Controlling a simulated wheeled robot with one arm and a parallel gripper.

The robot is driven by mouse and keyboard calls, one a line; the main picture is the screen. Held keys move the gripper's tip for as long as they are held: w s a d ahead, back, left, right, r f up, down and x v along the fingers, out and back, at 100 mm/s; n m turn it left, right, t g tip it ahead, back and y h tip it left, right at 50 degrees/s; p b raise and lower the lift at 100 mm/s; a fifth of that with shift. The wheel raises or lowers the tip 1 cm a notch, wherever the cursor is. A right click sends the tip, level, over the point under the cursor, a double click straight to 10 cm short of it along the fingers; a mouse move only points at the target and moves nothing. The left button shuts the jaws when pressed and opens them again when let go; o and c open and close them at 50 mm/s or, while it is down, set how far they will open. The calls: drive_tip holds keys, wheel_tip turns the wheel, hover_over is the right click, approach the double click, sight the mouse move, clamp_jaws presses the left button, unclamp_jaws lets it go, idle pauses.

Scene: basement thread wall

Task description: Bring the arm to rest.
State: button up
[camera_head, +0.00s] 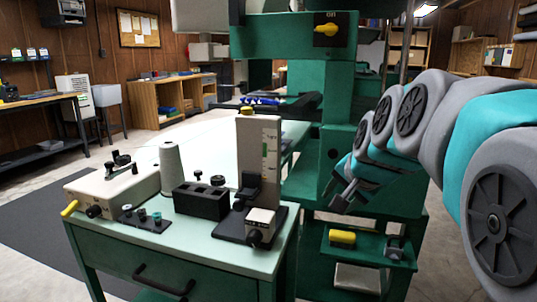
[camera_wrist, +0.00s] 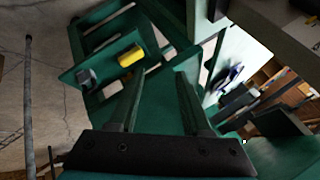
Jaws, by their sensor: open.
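My arm, grey and teal, comes in from the right in the head view. My gripper (camera_head: 345,196) hangs in the air in front of the green machine (camera_head: 335,120), to the right of the green table. In the wrist view its two fingers (camera_wrist: 160,100) stand apart with nothing between them. My gripper is open and empty.
A green table (camera_head: 120,232) holds a thread cone (camera_head: 174,170), a beige box (camera_head: 112,190), a black block (camera_head: 201,199) and an upright gauge (camera_head: 258,165). A low green shelf (camera_head: 372,247) with a yellow object (camera_head: 342,237) lies below my gripper. It also shows in the wrist view.

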drive_tip(key=s+f+n+g, duration=0.3)
drive_tip(key=s+f, duration=0.4)
drive_tip(key=s, duration=0.3)
drive_tip(key=s+f+n+g+h, duration=0.1)
drive_tip(key=s+f+n+g, duration=0.2)
drive_tip(key=s+f, duration=0.4)
drive_tip(key=s+f+n+g, duration=0.3)
drive_tip(key=s+f, duration=0.5)
drive_tip(key=s, duration=0.7)
drive_tip(key=shift+d, duration=0.3)
drive_tip(key=shift+d, duration=0.1)
